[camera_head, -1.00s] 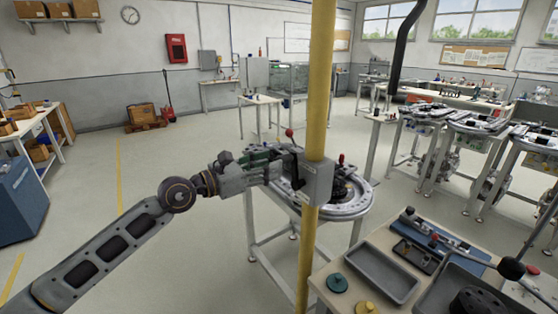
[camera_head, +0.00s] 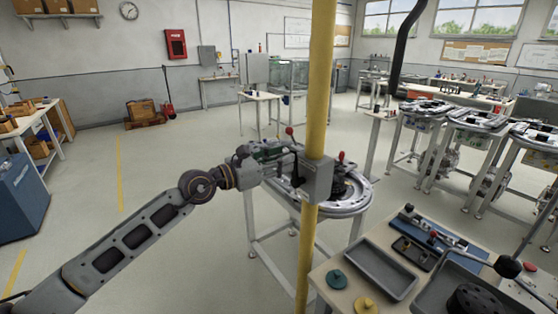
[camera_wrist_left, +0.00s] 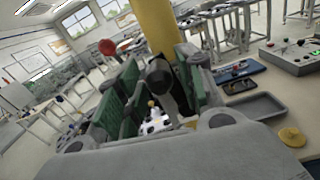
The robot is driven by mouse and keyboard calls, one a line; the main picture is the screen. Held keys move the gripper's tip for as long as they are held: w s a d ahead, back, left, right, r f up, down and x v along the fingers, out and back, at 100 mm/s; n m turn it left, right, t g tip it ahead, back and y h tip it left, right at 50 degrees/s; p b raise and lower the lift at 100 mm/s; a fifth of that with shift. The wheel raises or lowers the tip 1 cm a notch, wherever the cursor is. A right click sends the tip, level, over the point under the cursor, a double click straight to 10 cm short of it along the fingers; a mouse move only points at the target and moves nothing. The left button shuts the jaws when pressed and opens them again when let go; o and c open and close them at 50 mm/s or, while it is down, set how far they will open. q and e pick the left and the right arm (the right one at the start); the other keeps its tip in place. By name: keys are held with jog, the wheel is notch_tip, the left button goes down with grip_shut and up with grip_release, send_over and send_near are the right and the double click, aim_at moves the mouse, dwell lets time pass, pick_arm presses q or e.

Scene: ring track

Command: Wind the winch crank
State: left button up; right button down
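The winch is a grey housing (camera_head: 318,181) fixed to an upright yellow post (camera_head: 321,95). A dark crank part shows at its left side, partly covered by my gripper. My left gripper (camera_head: 284,160) reaches in from the left, close against the winch. In the left wrist view its green-padded fingers (camera_wrist_left: 160,95) stand apart, with a dark round handle (camera_wrist_left: 158,75) between them. Whether the pads touch the handle is hard to tell. My right gripper is not in view.
A round ring-track table (camera_head: 352,203) stands right behind the post. A bench at the lower right holds a grey tray (camera_head: 380,272), a green disc (camera_head: 336,279), a yellow disc (camera_head: 366,304) and a black-knobbed lever (camera_head: 509,267). Open floor lies to the left.

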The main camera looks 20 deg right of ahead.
pick_arm(q)
grip_shut()
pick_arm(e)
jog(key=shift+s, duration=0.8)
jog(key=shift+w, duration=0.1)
